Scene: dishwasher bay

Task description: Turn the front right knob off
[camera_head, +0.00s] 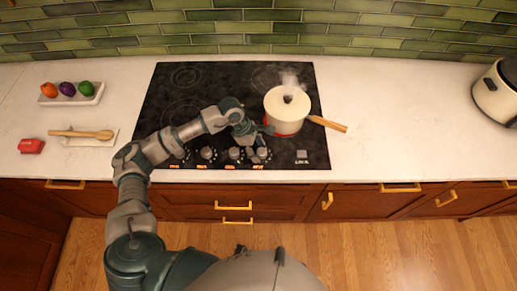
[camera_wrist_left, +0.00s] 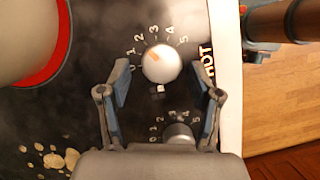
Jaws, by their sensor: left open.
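The cooktop (camera_head: 160,120) has a row of grey knobs along its front edge. The rightmost knob (camera_head: 261,153) is near my left gripper (camera_head: 252,142), which comes down over the right end of the row. In the left wrist view this knob (camera_wrist_left: 160,65) has a dial from 0 to 5, and its orange mark points up and left, around 1 to 2. My open left gripper (camera_wrist_left: 168,88) has a finger on either side, with gaps to the knob. A second knob (camera_wrist_left: 178,135) lies closer to the palm, partly hidden. My right gripper is out of view.
A steaming cream pot (camera_head: 282,108) sits on a red-glowing burner, close beside my left gripper, its wooden handle pointing right. A cooker (camera_head: 492,95) is right. Counter (camera_head: 400,120) between is clear.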

